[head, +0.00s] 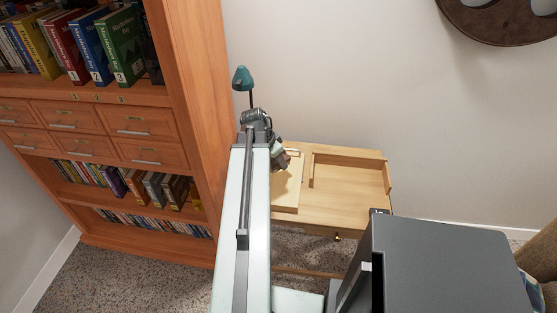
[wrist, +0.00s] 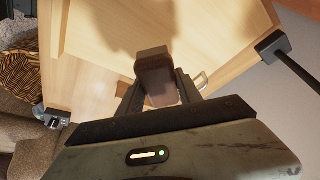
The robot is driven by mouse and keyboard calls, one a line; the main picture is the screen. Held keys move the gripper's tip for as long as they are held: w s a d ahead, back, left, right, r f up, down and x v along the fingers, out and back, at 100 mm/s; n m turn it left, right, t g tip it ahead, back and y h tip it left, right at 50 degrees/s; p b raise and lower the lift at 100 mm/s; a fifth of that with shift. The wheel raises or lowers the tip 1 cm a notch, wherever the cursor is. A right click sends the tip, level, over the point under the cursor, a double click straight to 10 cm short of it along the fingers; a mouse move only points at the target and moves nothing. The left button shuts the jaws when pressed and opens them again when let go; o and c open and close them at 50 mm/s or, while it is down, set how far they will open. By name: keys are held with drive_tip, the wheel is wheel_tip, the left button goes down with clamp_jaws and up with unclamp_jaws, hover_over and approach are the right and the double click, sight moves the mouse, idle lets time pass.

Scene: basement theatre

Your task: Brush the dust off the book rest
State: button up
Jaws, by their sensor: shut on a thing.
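My gripper (head: 283,160) is over the left part of a small wooden desk in the head view. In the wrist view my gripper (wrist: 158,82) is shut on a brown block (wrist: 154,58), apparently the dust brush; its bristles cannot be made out. A pale wooden board (head: 286,194), probably the book rest, lies below my gripper at the left of the desk. Pale wood (wrist: 95,35) fills much of the wrist view, with dark shadows across it. I cannot tell whether the brush touches the board, and no dust can be made out.
The desk (head: 345,208) has a raised rim at its back and right. A teal lamp (head: 243,78) rises behind my arm. A tall bookcase (head: 200,120) stands close on the left. A wicker basket (wrist: 18,75) shows at the left of the wrist view. The desk's right part is clear.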

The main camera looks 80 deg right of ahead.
wheel_tip(320, 180, up, 3)
drive_tip(key=p, duration=0.3)
drive_tip(key=shift+r, duration=0.1)
